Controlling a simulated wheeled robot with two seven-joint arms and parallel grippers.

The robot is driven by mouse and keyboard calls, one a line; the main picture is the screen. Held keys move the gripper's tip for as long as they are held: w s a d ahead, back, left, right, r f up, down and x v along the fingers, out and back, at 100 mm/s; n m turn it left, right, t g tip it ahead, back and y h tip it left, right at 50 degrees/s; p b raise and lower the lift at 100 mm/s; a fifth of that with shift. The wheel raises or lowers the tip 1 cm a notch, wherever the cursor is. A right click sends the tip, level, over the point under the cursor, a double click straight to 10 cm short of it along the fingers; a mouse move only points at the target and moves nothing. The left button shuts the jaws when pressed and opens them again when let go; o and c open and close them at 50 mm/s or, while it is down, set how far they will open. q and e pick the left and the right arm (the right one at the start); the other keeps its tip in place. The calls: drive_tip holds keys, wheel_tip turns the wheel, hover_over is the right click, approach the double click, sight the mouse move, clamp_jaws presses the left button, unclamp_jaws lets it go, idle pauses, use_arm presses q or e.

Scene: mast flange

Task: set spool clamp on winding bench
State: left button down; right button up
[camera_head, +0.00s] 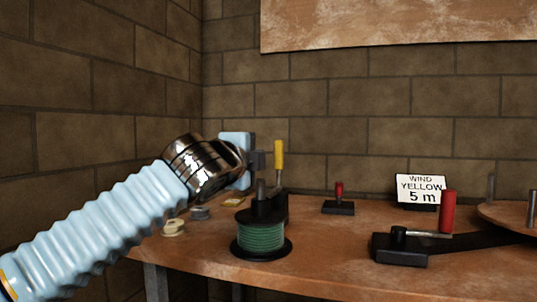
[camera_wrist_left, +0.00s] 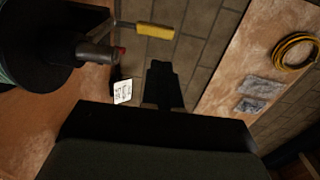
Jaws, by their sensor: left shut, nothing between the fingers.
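A spool of green wire (camera_head: 262,238) sits on the bench (camera_head: 330,250) with a black hub and a grey post on top. Behind it stands the clamp's upright yellow handle (camera_head: 279,153); in the left wrist view the yellow handle (camera_wrist_left: 155,30) lies across the top. My left gripper (camera_head: 260,160) is shut and empty, above the spool's post and just left of the yellow handle. I cannot tell whether it touches the handle. In the left wrist view the shut dark fingers (camera_wrist_left: 165,85) point toward the wall. My right gripper is not in view.
A sign (camera_head: 420,190) reads "WIND YELLOW 5 m". A small red-knobbed block (camera_head: 338,206) and a black device with a red handle (camera_head: 448,212) stand to the right, beside a round disc (camera_head: 510,216). Small reels (camera_head: 173,227) lie left. A yellow coil (camera_wrist_left: 297,50) hangs on a board.

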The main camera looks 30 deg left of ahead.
sight(276, 151)
use_arm(q)
drive_tip(key=p+x, duration=0.5)
drive_tip(key=x, duration=0.7)
drive_tip(key=shift+w+a+r+p, duration=0.1)
drive_tip(key=shift+w+a+p, duration=0.15)
drive_tip(key=shift+w+p, duration=0.15)
drive_tip(key=shift+w+a+f, duration=0.15)
drive_tip(key=shift+w+f, duration=0.05)
drive_tip(key=shift+w, duration=0.25)
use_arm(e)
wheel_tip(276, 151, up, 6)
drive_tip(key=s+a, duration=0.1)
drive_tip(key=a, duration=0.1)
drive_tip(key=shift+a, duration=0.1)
use_arm(q)
drive_tip(key=shift+p, duration=0.3)
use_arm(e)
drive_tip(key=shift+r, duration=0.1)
